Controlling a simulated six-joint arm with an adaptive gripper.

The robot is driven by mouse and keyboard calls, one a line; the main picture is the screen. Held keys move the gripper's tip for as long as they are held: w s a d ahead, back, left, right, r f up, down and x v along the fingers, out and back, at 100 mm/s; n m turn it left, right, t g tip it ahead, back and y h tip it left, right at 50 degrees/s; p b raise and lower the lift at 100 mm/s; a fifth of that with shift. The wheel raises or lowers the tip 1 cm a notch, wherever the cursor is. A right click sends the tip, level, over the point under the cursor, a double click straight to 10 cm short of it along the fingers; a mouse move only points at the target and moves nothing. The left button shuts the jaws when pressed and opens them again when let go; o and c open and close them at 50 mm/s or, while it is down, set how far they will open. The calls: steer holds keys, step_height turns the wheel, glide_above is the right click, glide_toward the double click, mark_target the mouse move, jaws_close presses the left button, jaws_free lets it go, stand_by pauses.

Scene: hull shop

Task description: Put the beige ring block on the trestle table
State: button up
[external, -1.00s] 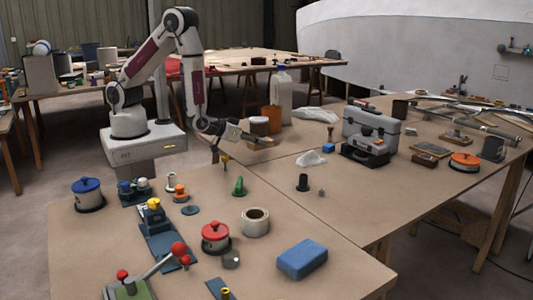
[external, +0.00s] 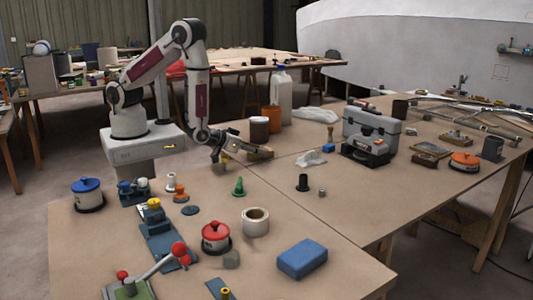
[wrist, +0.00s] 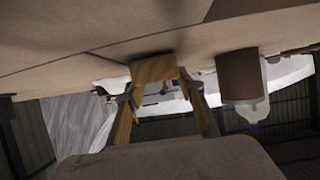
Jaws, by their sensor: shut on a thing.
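The beige ring block (external: 261,153) is a small tan, wood-like piece held at the tips of my gripper (external: 244,153). In the wrist view the block (wrist: 154,68) sits between both fingers, close to the table surface; I cannot tell whether it touches. My gripper (wrist: 158,95) is shut on it and points right in the external view. The brown-topped table (external: 110,240) spreads below, with the block over its back part. The block's hole is not clear in the external view.
A brown jar (external: 259,129) and a white jug (external: 282,98) stand just behind the block. A green cone (external: 239,187), cream roll (external: 256,222) and red pot (external: 215,236) stand nearer.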

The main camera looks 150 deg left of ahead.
steer(key=shift+f, duration=0.15)
steer(key=o, duration=1.1)
steer(key=shift+o, duration=0.2)
steer(key=shift+d+r, duration=0.15)
steer(key=shift+r, duration=0.05)
steer(key=shift+v, duration=5.85)
steer(key=shift+w, duration=0.1)
